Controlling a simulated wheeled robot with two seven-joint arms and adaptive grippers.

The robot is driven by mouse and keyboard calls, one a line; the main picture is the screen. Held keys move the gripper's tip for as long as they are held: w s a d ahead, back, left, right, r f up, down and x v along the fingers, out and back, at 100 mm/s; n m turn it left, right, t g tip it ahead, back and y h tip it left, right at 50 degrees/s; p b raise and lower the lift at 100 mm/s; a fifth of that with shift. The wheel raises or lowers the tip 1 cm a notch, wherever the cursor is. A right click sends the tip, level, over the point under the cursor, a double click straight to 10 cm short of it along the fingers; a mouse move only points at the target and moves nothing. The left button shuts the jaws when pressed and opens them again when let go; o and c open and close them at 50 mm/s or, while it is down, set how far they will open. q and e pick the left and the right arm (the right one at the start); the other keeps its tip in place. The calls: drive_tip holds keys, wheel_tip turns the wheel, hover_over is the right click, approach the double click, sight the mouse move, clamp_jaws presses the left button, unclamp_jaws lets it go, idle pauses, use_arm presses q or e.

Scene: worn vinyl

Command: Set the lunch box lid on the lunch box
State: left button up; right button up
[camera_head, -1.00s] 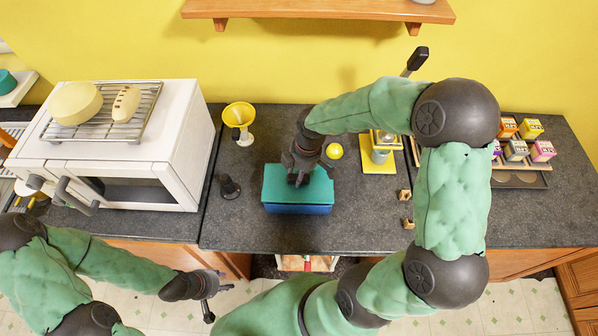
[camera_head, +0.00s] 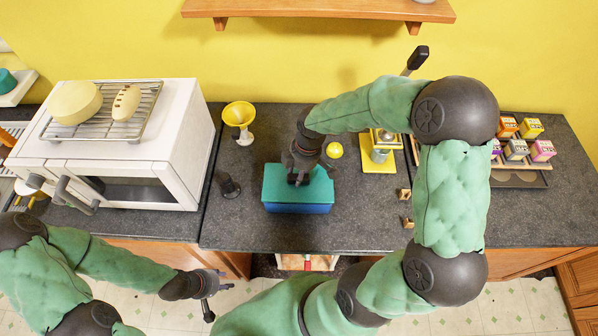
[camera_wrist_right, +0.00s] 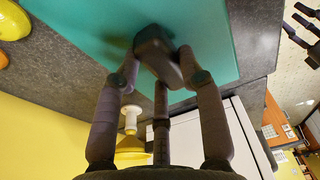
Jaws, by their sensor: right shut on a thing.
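The teal lunch box lid (camera_head: 318,188) lies over the blue lunch box (camera_head: 300,208) on the dark counter, and their edges look lined up in the head view. I cannot tell whether the lid is fully seated. My right gripper (camera_head: 299,178) is over the lid, shut on its dark knob. In the right wrist view the fingers close around the knob (camera_wrist_right: 157,45) on the teal lid (camera_wrist_right: 215,30). My left gripper (camera_head: 208,297) hangs in front of the counter, away from the box; its jaws are too small to judge.
A white oven (camera_head: 130,150) with a wire rack stands at left. A yellow funnel (camera_head: 238,114) and a small dark object (camera_head: 229,186) are left of the box. Bare counter lies in front.

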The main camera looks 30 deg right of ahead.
drive_tip(key=shift+f+b, duration=0.5)
drive_tip(key=shift+f, duration=0.15)
idle(0.7)
drive_tip(key=o, duration=2)
drive_tip(key=shift+c, duration=0.2)
drive_tip(key=shift+r, duration=0.1)
drive_tip(key=shift+s+d+r+p, duration=0.1)
drive_tip(key=shift+d+r+p, duration=0.05)
drive_tip(key=shift+r+p, duration=0.9)
drive_tip(key=shift+s+d+r+p, duration=0.15)
drive_tip(key=shift+r+p, duration=0.65)
drive_tip(key=shift+r, duration=0.4)
drive_tip(key=shift+d+r+p, duration=0.15)
drive_tip(key=shift+r+p, duration=0.75)
drive_tip(key=shift+r, duration=0.25)
wheel_tip(320, 180, up, 12)
drive_tip(key=d, duration=0.1)
drive_tip(key=shift+s+d, duration=0.25)
drive_tip(key=shift+s, duration=0.2)
drive_tip(key=shift+f, duration=0.1)
